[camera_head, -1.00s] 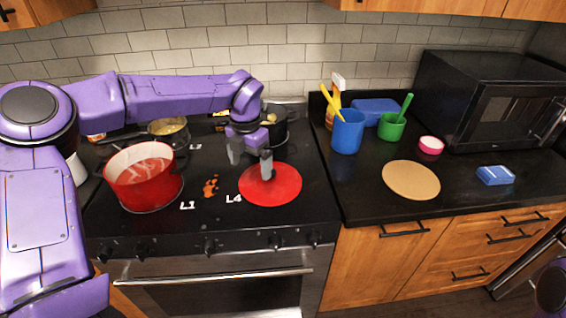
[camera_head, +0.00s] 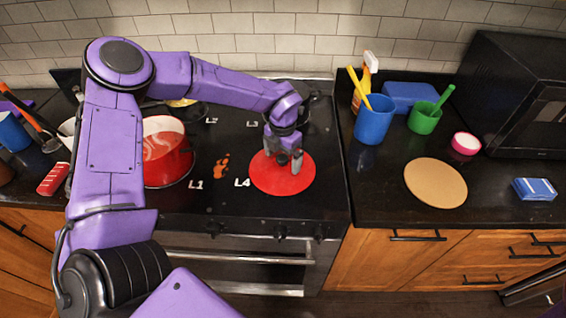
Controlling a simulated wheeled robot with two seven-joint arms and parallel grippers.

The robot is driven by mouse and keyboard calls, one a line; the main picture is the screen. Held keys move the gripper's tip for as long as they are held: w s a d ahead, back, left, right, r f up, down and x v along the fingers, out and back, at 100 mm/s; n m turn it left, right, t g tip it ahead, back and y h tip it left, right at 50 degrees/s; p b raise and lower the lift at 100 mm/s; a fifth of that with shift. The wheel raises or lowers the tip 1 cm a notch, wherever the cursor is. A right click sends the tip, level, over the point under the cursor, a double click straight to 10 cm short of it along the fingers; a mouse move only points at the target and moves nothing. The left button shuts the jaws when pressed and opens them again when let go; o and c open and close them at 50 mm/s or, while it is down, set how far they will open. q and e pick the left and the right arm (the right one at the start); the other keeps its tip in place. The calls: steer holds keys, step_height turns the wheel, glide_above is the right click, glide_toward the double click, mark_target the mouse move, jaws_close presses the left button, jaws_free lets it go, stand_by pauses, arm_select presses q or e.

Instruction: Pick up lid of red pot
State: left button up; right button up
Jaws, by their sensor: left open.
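The red pot (camera_head: 171,163) stands uncovered on the left of the stove, partly hidden behind my left arm. A flat red disc (camera_head: 296,182), which looks like its lid, lies on the stovetop beside the L4 mark. My left gripper (camera_head: 289,164) points down over the disc with its fingers apart. The fingers overlap the middle of the disc in the picture, hiding any knob there. I cannot tell whether they touch it. My right gripper is not in view.
Behind my left gripper a dark pot (camera_head: 305,108) is partly hidden. Right of the stove, the black counter holds a blue cup (camera_head: 374,120), a green cup (camera_head: 424,117), a tan round board (camera_head: 435,183), a pink-rimmed bowl (camera_head: 465,144) and a blue sponge (camera_head: 535,189).

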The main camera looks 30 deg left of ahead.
arm_select(q)
steer(key=shift+w+f, duration=0.2)
steer(key=shift+f, duration=0.2)
steer(key=shift+s+r, duration=0.1)
steer(key=shift+s, duration=0.35)
steer(key=c, duration=0.4)
jaws_close()
